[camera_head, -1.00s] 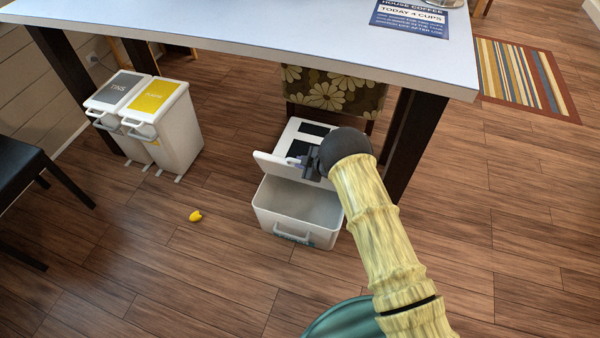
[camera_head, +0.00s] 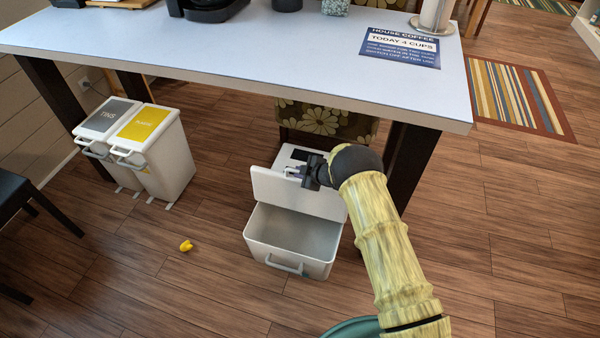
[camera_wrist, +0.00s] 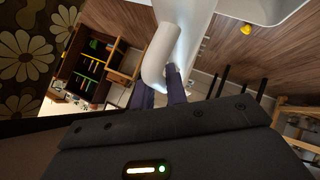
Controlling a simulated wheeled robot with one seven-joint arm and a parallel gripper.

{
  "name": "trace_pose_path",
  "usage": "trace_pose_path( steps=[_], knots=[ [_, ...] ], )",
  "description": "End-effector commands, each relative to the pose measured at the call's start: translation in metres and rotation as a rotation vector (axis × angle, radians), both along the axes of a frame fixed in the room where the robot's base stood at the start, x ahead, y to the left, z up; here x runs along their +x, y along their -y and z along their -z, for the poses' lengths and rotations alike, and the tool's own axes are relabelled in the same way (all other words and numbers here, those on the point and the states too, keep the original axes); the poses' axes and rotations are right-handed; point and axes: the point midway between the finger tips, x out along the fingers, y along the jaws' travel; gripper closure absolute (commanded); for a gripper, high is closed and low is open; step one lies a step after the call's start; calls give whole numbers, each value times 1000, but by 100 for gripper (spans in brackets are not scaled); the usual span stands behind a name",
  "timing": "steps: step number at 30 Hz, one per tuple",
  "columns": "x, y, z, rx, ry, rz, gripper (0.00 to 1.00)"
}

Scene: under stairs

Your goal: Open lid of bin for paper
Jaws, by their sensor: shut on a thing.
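A white bin (camera_head: 262,243) stands on the floor under the table, with its lid (camera_head: 275,190) raised steeply at the back. Its inside shows and looks empty. I cannot read a label on this bin, so I cannot confirm it is the paper one. My gripper (camera_head: 297,172) is at the upper edge of the lid, shut on the lid's handle. In the wrist view, my gripper's fingertips (camera_wrist: 172,80) meet a curved white piece, the lid handle (camera_wrist: 157,58). My gripper and arm hide part of the lid's right side.
A grey-lidded TINS bin (camera_head: 107,116) and a yellow-lidded bin (camera_head: 143,124) stand at left. A small yellow object (camera_head: 186,246) lies on the floor. The tabletop (camera_head: 250,45) overhangs behind, with a dark leg (camera_head: 408,160) close right of my arm. A flowered chair (camera_head: 325,121) stands behind the bin.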

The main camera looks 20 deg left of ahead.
Motion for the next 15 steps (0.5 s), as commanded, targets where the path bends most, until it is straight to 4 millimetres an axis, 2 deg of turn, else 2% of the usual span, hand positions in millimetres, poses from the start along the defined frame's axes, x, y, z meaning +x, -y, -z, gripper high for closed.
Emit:
trace_pose_path(
  steps=[2, 3, 6, 15],
  knots=[
    [-1, -2, -1, 4, 1, -3, 100],
    [-1, -2, -1, 5, 0, -4, 80],
    [-1, -2, -1, 4, 0, -3, 64],
    [-2, -2, 2, -1, -2, -4, 64]
  ],
)
